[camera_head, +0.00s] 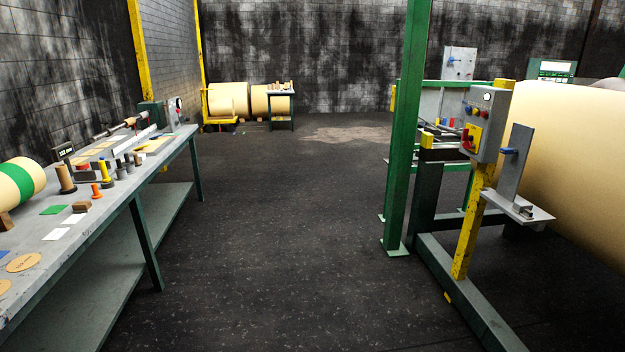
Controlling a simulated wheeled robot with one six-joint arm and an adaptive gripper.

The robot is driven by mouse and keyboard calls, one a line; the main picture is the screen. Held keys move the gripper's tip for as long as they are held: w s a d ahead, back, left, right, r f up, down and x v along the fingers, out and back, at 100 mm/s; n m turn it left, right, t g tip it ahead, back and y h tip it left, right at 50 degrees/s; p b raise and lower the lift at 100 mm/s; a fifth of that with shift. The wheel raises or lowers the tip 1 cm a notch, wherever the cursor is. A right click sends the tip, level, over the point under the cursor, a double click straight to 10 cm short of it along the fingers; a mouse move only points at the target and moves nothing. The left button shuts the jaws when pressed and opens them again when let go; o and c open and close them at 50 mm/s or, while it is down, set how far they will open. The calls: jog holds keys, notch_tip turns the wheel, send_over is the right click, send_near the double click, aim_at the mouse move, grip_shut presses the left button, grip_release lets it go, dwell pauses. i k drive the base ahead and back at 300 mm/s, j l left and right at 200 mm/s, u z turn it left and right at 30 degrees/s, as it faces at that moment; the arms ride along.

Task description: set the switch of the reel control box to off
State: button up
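A grey control box (489,124) is fixed on top of a yellow post (467,225) at the right, beside a large cream paper roll (575,160). I take it to be the reel control box. It carries a yellow plate with a red rotary switch (468,140), a round gauge (488,97) and small coloured buttons. The switch's exact position is too small to read. My gripper is not in view.
A green post (405,130) stands left of the box, and a grey bracket shelf (518,206) juts out to its right. A long cluttered workbench (110,215) runs along the left. The dark floor (290,230) between is clear.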

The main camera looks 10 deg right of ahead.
aim_at(466, 143)
jog(key=i, duration=1.75)
